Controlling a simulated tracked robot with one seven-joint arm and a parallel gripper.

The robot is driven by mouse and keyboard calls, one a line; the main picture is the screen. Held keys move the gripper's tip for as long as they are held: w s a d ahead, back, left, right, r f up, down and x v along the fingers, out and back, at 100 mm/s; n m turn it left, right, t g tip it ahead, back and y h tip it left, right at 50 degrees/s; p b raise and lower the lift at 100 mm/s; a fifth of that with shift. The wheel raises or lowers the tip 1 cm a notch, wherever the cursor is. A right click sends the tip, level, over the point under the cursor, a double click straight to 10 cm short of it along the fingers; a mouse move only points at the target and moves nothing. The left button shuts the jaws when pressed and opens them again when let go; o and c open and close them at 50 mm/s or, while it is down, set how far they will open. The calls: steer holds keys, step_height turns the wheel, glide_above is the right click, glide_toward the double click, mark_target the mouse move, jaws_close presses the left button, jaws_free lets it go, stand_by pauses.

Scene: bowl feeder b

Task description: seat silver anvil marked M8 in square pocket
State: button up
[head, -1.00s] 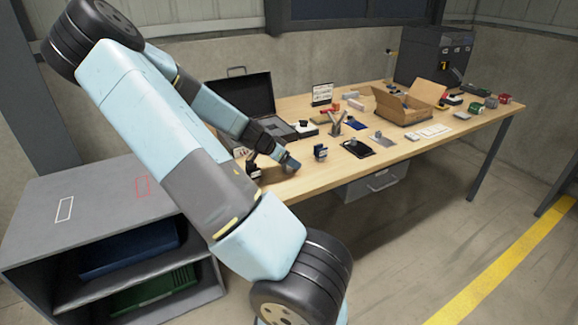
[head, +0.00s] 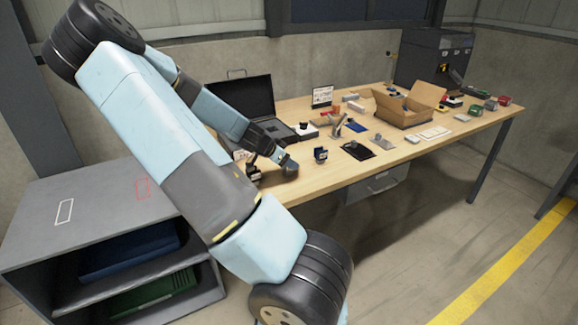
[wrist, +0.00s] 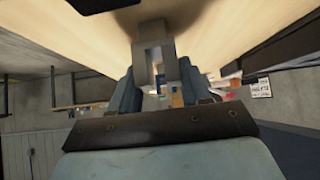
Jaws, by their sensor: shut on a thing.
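My gripper (head: 289,167) is low over the near left part of the wooden table in the head view. In the wrist view my gripper (wrist: 158,78) is shut on a grey, block-like metal piece with a notched outline, which I take to be the silver anvil (wrist: 152,50). It lies between the two blue-grey fingers, close to the table top. No M8 mark is readable. In the head view the piece is too small or hidden to make out. I cannot pick out the square pocket in either view.
The table front edge is close by.

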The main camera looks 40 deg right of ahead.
steer(key=shift+r, duration=0.15)
steer(key=shift+r, duration=0.2)
step_height(320, 180, up, 2)
steer(key=shift+r, duration=0.15)
steer(key=s+a+r, duration=0.5)
steer(key=a+r, duration=0.5)
steer(key=a, duration=0.2)
steer(key=shift+s+a, duration=0.35)
steer(key=shift+s, duration=0.05)
